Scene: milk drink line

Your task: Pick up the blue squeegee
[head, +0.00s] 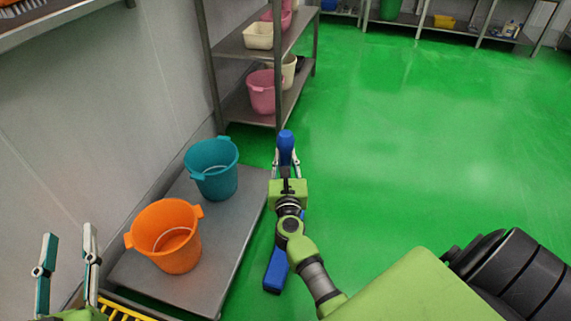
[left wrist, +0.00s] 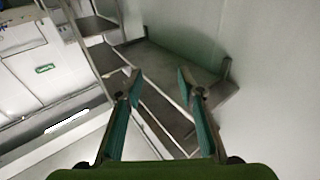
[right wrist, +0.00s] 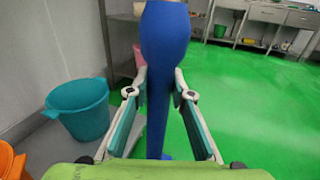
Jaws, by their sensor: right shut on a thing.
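The blue squeegee shows in the head view as a rounded blue handle end (head: 286,143) beyond my right gripper and a flat blue part (head: 276,270) below it, beside the low grey platform. My right gripper (head: 286,163) is shut on the squeegee. In the right wrist view the blue squeegee (right wrist: 163,50) stands between the fingers of the right gripper (right wrist: 160,88), its wide end towards the camera. The arm hides the squeegee's middle in the head view. My left gripper (head: 68,255) is open and empty at the lower left; its spread fingers also show in the left wrist view (left wrist: 160,85).
An orange bucket (head: 170,258) and a teal bucket (head: 212,178) stand on the low grey platform (head: 205,270) left of the squeegee. A metal shelf (head: 240,47) with a pink bucket (head: 263,98) stands behind. The green floor (head: 430,150) to the right is clear.

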